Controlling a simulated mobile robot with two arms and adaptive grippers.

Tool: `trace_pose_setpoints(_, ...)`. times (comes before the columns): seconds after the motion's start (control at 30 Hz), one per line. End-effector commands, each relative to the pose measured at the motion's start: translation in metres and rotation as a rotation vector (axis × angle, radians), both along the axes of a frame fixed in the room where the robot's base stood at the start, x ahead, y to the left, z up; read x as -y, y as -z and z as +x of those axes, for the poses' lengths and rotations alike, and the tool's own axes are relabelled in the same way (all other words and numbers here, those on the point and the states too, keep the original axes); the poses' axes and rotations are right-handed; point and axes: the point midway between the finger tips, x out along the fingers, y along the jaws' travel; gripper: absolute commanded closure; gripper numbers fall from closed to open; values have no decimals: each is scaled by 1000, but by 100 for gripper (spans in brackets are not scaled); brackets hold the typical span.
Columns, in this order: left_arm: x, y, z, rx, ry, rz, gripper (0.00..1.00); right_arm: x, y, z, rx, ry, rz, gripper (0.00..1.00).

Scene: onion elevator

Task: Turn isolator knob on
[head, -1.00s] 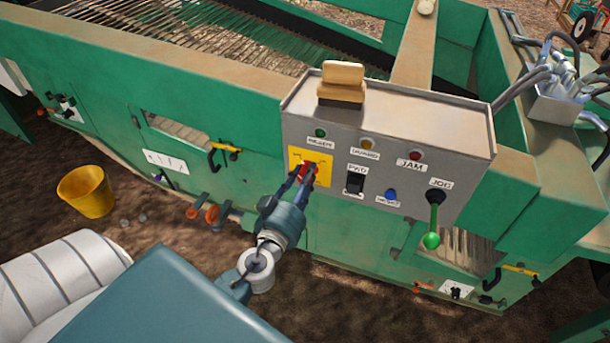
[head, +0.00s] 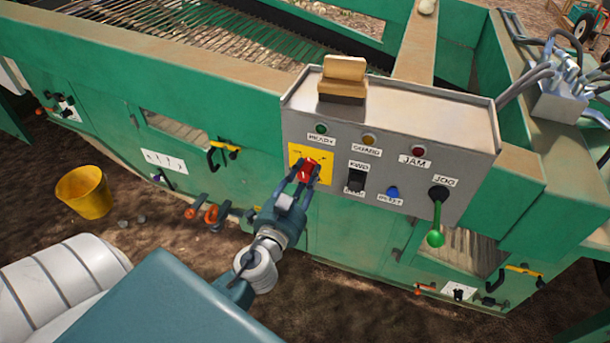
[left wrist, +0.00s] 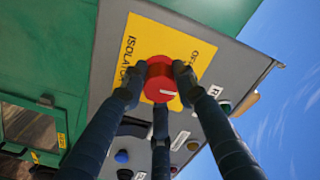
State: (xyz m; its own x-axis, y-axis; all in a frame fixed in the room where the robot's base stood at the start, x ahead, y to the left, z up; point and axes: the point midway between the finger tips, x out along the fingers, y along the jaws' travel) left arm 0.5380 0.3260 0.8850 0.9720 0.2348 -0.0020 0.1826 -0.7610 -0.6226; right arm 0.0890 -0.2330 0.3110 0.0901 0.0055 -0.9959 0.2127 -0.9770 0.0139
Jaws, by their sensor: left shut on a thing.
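The red isolator knob (head: 308,172) sits on a yellow plate (head: 325,175) at the left of the grey control panel (head: 440,187). My left gripper (head: 307,178) is shut on the knob. In the left wrist view the red knob (left wrist: 160,78) is between the fingers of my left gripper (left wrist: 159,80), in front of the yellow plate (left wrist: 146,42) marked ISOLATOR and OFF. A small white mark shows at the right of the knob's face. My right gripper is not in view.
Right of the plate are a black switch (head: 356,180), a blue button (head: 392,191) and a green-handled JOG lever (head: 437,215). Three lamps line the panel above. A brush (head: 343,79) rests on the panel top. A yellow bucket (head: 84,191) stands on the ground at left.

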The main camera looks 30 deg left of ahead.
Motion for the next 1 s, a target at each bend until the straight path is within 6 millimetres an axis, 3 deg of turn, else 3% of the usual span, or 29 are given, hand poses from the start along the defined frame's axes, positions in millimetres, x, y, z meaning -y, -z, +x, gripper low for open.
trace_pose_setpoints(0.03,0,-8,2,5,1,43,98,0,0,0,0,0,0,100)
trace_pose_setpoints(0.6,2,-8,3,-119,1,564,98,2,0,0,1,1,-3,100)
trace_pose_setpoints(1.0,3,-8,3,-178,1,817,98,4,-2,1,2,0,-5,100)
